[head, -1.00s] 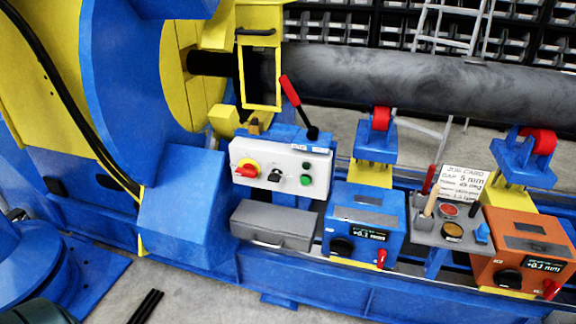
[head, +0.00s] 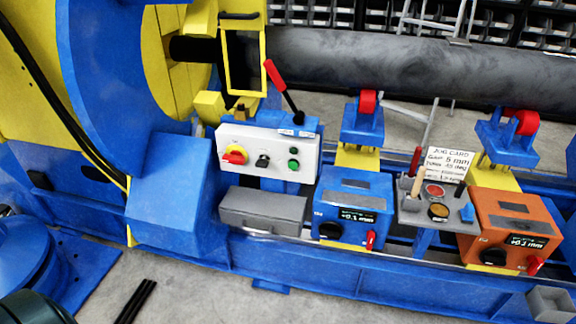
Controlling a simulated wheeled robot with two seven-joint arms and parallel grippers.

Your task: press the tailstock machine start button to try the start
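A white control panel (head: 267,152) faces me on the blue machine bed, left of the picture's middle. It carries a green button (head: 293,164) at its right, with a smaller dark green spot just above it. Neither of my grippers shows in the head view, and nothing touches the panel.
A red-handled lever (head: 284,91) rises behind the panel. Below is a grey box (head: 263,210); to the right stand a blue unit (head: 352,190), a small tray with a job card (head: 447,161) and an orange unit (head: 510,215). A large dark pipe (head: 420,65) spans above.

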